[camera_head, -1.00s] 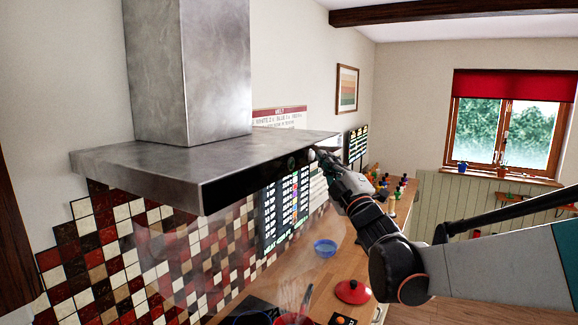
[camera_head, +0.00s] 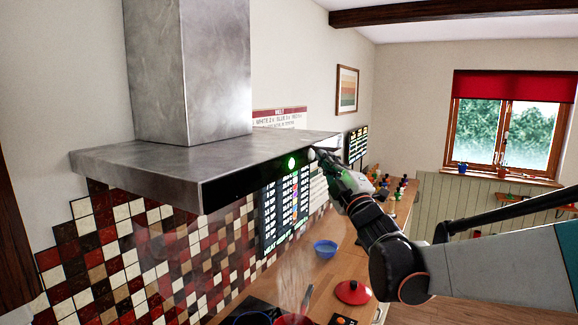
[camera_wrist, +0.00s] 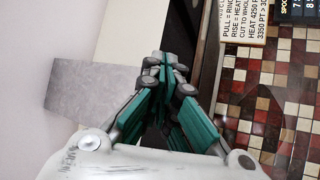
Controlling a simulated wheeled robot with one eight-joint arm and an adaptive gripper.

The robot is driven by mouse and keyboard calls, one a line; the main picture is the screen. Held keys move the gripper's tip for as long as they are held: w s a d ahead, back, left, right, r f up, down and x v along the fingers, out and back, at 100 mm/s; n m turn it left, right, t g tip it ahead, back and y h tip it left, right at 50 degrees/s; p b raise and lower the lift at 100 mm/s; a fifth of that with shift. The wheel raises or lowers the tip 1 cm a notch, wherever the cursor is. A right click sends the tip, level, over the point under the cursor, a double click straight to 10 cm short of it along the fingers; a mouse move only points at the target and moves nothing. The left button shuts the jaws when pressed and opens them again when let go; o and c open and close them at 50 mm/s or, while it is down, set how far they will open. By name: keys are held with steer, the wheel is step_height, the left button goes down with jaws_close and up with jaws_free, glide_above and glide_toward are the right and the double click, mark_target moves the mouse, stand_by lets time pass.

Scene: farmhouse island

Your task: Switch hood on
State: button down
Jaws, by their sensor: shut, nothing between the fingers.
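The grey metal hood (camera_head: 150,165) hangs on the wall, with a dark strip (camera_head: 240,184) along its front edge. A round light (camera_head: 291,163) near the right end of that strip glows bright green. My gripper (camera_head: 316,154) is shut and empty, its tips at the right end of the strip, just right of the green light. Whether the tips touch the hood I cannot tell. In the wrist view my gripper (camera_wrist: 166,62) shows shut, its tips over the dark strip of the hood (camera_wrist: 205,70). The green light is not visible there.
Below stand a blue bowl (camera_head: 325,249), a red lid (camera_head: 353,292) and pans on the hob, with steam rising. A tiled wall (camera_head: 130,255) and a dark text board (camera_head: 285,212) lie behind. Several small coloured items stand on the far counter. Open room lies right of the counter.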

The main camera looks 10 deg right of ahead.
steer(key=s+d, duration=0.2)
steer(key=d, duration=0.1)
steer(key=s+d, duration=0.1)
steer(key=shift+s+d, duration=0.25)
steer(key=shift+d, duration=0.15)
stand_by(0.7)
